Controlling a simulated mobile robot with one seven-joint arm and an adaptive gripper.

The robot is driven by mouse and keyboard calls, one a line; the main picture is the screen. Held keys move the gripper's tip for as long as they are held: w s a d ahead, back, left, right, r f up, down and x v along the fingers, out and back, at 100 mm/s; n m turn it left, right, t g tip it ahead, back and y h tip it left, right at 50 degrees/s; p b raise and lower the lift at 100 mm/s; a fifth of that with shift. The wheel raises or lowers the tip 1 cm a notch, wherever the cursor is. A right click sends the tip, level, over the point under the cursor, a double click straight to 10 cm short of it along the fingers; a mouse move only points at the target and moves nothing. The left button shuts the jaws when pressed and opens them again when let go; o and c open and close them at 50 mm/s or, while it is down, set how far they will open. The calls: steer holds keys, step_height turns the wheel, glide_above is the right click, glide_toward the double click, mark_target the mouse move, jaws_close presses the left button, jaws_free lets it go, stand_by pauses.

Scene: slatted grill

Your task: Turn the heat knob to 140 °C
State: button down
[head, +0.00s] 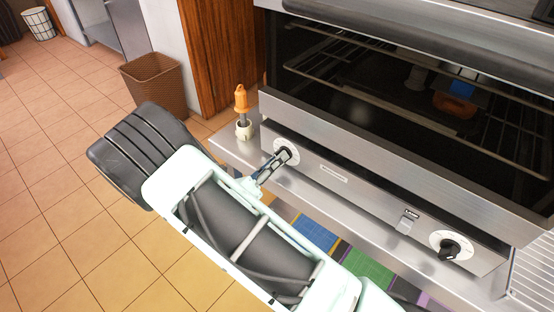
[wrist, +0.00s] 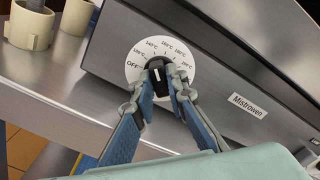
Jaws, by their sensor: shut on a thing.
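The heat knob (wrist: 157,77) is black with a white pointer line. The pointer line points nearly straight up, roughly towards 140 °C; exact alignment is hard to tell. My gripper (wrist: 162,82) is shut on the knob, one finger on each side. In the head view my gripper (head: 277,161) reaches the left end of the front panel, hiding most of the knob; part of the white dial (head: 289,144) shows.
A second black knob (head: 449,247) and a small switch (head: 406,222) are on the panel's right. An orange-handled tool (head: 241,98) stands in a pale holder (head: 244,131) left of the dial. The steel counter edge (head: 320,210) runs below the panel.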

steer(key=c, duration=1.9)
jaws_free()
steer(key=shift+c, duration=0.2)
steer(key=v, duration=1.2)
steer(key=shift+a, duration=0.1)
